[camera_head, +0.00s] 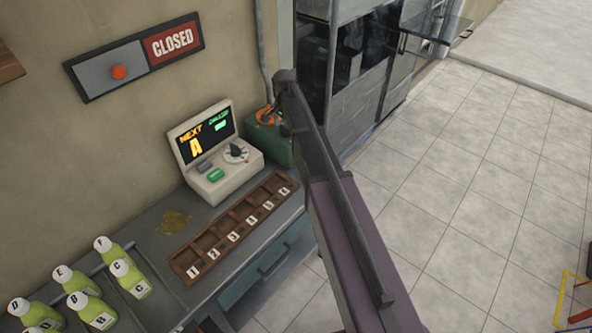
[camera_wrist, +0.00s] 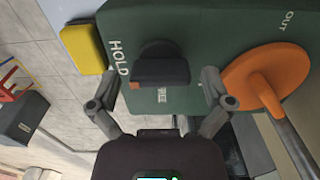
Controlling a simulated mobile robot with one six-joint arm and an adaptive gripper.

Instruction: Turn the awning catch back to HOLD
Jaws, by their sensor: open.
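The green catch box (camera_wrist: 215,40) fills the upper part of the wrist view, with white lettering HOLD at its left and OUT at its upper right. The dark awning catch (camera_wrist: 160,72) stands on its face, right of HOLD. Its block covers part of another word below, which I cannot fully read. My gripper (camera_wrist: 160,82) is open, one finger on each side of the catch, with gaps on both sides. In the head view the green box (camera_head: 284,152) stands at the counter's far end, partly behind my arm.
An orange disc (camera_wrist: 262,76) with a grey rod is close by my right finger. A yellow block (camera_wrist: 84,49) sits at the box's left edge. In the head view a display machine (camera_head: 215,150) and wooden tray (camera_head: 232,228) are nearby; tiled floor (camera_head: 480,190) is open.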

